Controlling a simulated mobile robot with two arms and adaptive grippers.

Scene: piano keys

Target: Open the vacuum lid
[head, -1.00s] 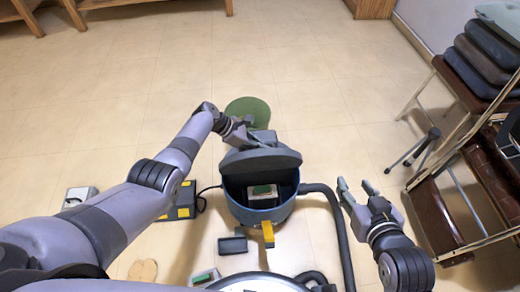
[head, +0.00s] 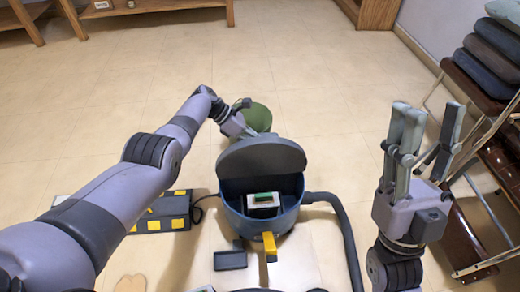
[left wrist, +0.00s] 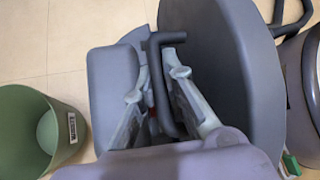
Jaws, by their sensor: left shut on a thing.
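The blue vacuum (head: 238,215) stands on the floor. Its grey lid (head: 268,158) is tilted up and back, so the inside shows. A white and green block (head: 264,199) is inside. My left gripper (head: 241,114) is behind the raised lid. In the left wrist view, the fingers of the left gripper (left wrist: 156,65) are shut on the dark bar handle (left wrist: 160,95) beside the lid (left wrist: 222,70). My right gripper (head: 428,125) is raised to the right of the vacuum, its fingers spread and empty.
A yellow latch (head: 270,246) is on the vacuum's front. A hose (head: 346,235) curves down its right side. A green bin (left wrist: 40,130) stands behind. A dark tray (head: 230,258) lies in front.

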